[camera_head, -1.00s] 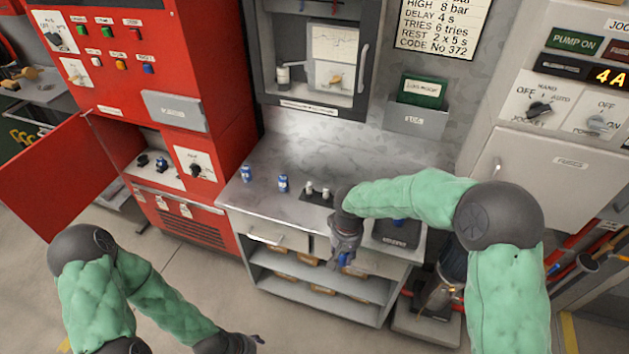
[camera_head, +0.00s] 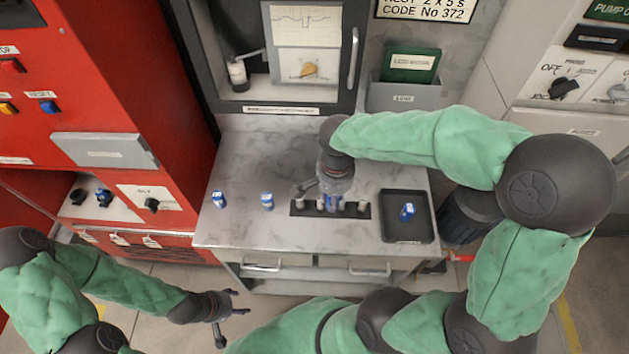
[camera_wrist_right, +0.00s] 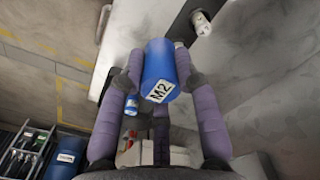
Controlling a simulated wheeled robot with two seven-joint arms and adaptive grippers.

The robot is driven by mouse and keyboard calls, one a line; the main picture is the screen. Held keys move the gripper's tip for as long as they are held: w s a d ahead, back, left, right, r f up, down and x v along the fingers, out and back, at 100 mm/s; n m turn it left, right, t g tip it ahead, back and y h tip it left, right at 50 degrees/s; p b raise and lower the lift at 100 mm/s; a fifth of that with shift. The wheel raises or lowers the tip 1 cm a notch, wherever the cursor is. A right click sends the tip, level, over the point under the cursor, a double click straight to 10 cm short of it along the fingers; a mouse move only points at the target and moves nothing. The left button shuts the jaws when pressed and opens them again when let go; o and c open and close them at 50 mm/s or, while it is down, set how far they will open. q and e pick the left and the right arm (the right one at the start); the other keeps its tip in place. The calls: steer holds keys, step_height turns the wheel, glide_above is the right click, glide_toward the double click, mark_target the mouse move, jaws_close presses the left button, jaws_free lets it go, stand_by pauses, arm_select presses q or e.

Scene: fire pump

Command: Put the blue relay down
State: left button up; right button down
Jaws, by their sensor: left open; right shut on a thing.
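My right gripper (camera_head: 330,192) is shut on a blue relay (camera_head: 332,204), over the dark strip (camera_head: 298,211) on the metal worktop. In the right wrist view this relay (camera_wrist_right: 160,68) carries a white label reading M2 and sits between the two fingers. Whether it touches the strip I cannot tell. White pieces (camera_head: 363,207) stand on the strip on both sides of the gripper. Two more blue relays (camera_head: 219,199) (camera_head: 267,201) stand on the worktop to the left. Another blue relay (camera_head: 407,211) is in the black tray (camera_head: 404,237). My left gripper (camera_head: 228,308) is open and empty, in front of the worktop.
A red cabinet (camera_head: 110,60) with an open lower bay stands at the left. A grey case (camera_head: 356,45) with a chart is behind the worktop (camera_head: 240,165). A dark bin (camera_head: 468,213) stands right of the worktop. The back middle of the worktop is clear.

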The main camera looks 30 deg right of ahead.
steer(key=w+d+f+b, duration=0.1)
steer(key=w+f, duration=0.1)
steer(key=w, duration=0.1)
steer(key=w+f+b, duration=0.1)
steer(key=w+f, duration=0.2)
steer(key=w, duration=0.1)
steer(key=w+d+f+b, duration=0.1)
steer(key=w+f, duration=0.2)
steer(key=w, duration=0.1)
steer(key=shift+w+d+f, duration=0.15)
steer(key=shift+d+f, duration=0.05)
steer(key=shift+d, duration=0.1)
steer(key=shift+w+f, duration=0.2)
steer(key=shift+f, duration=0.1)
steer(key=shift+w+d+f+b, duration=0.15)
steer(key=shift+f+b, duration=0.1)
steer(key=shift+f, duration=0.65)
steer(key=shift+w+a+f+b, duration=0.1)
steer(key=shift+f+b, duration=0.15)
steer(key=shift+f, duration=0.6)
steer(key=shift+f, duration=0.15)
steer(key=c, duration=1.2)
jaws_free()
steer(key=shift+o, duration=0.2)
